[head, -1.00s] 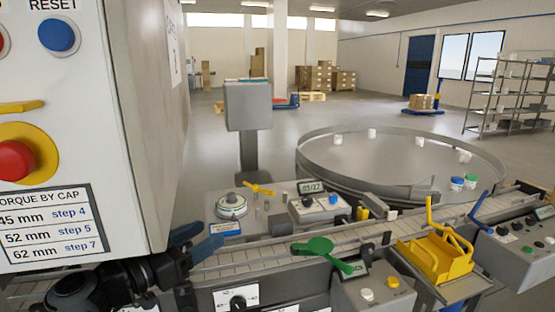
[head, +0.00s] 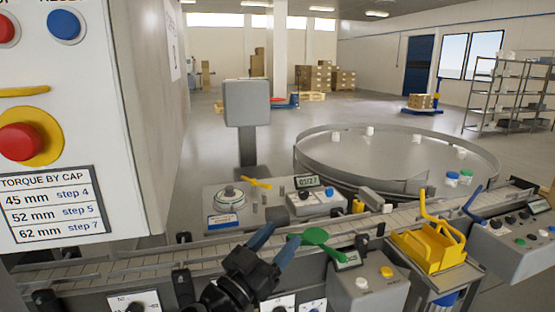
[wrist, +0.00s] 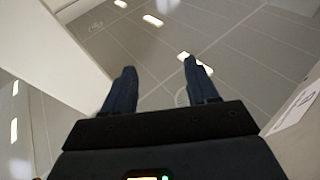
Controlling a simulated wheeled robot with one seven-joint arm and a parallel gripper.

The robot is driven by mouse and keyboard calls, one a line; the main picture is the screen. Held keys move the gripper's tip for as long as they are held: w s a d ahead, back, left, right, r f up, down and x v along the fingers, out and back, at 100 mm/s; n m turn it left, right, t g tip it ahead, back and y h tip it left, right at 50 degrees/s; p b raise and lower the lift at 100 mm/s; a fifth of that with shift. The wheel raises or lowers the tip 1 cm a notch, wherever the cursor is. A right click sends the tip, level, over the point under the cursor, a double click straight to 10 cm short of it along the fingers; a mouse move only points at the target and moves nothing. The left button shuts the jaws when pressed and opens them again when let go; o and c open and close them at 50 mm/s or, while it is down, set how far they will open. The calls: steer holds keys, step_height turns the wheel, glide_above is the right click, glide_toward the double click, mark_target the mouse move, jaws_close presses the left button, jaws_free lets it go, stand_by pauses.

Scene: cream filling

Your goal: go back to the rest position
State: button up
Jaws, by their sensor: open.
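My gripper (head: 274,247) shows at the bottom middle of the head view, its two blue fingers apart and pointing up over the front edge of the conveyor (head: 100,269). Nothing is between the fingers. In the picture the right finger lies close to the green lever (head: 315,236); I cannot tell whether they touch. In the wrist view the open fingers (wrist: 160,88) point at the ceiling, with no object between them.
A large control cabinet (head: 70,130) with a red stop button stands close on the left. A round turntable (head: 390,160) with several small jars is behind the conveyor. A yellow holder (head: 427,248) and grey control boxes (head: 367,295) stand to the right.

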steer(key=s+d+f+n+t+y+b, duration=0.1)
steer(key=s+d+f+n+t+y, duration=0.15)
steer(key=d, duration=0.55)
steer(key=s+d+f+n+t+y+b, duration=0.1)
steer(key=s+d+f+n+t, duration=0.25)
steer(key=d, duration=0.45)
steer(key=s+d+f+n+t+y+b, duration=0.1)
steer(key=s+d+f+n+y, duration=0.25)
steer(key=s, duration=0.25)
steer(key=s+d+f+n+y+b, duration=0.1)
steer(key=s+d+f+n+y, duration=0.1)
steer(key=s+d+y, duration=0.35)
steer(key=s+f+n+g+y+b, duration=0.1)
steer(key=s+f+g+y+b, duration=0.25)
steer(key=s, duration=1.55)
steer(key=s+a+m+g+h, duration=0.2)
steer(key=s+a+m+g, duration=0.1)
steer(key=s, duration=1.1)
steer(key=shift+a+r+m+g+b, duration=0.2)
steer(key=shift+r+m+g+b, duration=0.3)
steer(key=shift+g, duration=0.65)
steer(key=shift+c, duration=0.4)
